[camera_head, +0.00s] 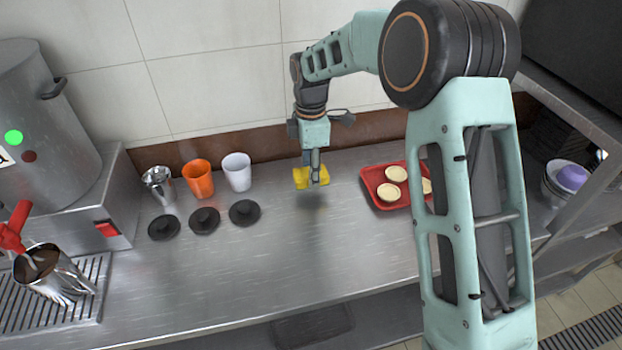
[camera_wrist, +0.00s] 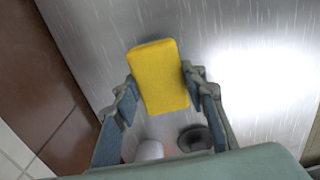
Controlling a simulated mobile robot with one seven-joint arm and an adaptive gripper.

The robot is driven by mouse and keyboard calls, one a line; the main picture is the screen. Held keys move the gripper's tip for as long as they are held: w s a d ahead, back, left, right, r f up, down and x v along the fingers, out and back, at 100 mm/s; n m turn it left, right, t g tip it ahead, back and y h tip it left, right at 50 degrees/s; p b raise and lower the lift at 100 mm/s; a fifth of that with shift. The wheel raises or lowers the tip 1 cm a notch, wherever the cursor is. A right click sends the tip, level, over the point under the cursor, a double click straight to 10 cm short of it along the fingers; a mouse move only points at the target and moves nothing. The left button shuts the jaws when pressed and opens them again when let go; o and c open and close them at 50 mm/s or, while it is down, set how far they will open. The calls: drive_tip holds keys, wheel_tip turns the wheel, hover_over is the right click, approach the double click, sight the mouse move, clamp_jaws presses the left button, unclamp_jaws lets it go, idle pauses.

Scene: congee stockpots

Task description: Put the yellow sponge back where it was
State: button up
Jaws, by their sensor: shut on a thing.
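The yellow sponge (camera_head: 302,178) is in my gripper (camera_head: 315,178), in the middle of the head view, near the back of the steel counter. In the wrist view the yellow sponge (camera_wrist: 158,77) is tilted between the two fingers of my gripper (camera_wrist: 158,95), which are shut on it. A faint dark shadow lies on the counter below it, so the sponge looks held a little above the surface. Part of the sponge is hidden by a finger in the head view.
On the steel counter (camera_head: 270,270), a steel cup (camera_head: 158,184), an orange cup (camera_head: 199,180) and a white cup (camera_head: 237,172) stand left of the sponge, with black lids (camera_head: 204,220) in front. A red tray (camera_head: 377,197) with pale round items is to the right. The front middle is clear.

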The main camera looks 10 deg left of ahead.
drive_tip(key=shift+w+f, duration=0.25)
drive_tip(key=shift+f, duration=0.05)
drive_tip(key=shift+w+f, duration=0.15)
drive_tip(key=shift+f, duration=1.5)
drive_tip(key=shift+f, duration=0.15)
drive_tip(key=o, duration=1.1)
wheel_tip(320, 180, up, 12)
drive_tip(key=shift+r, duration=0.15)
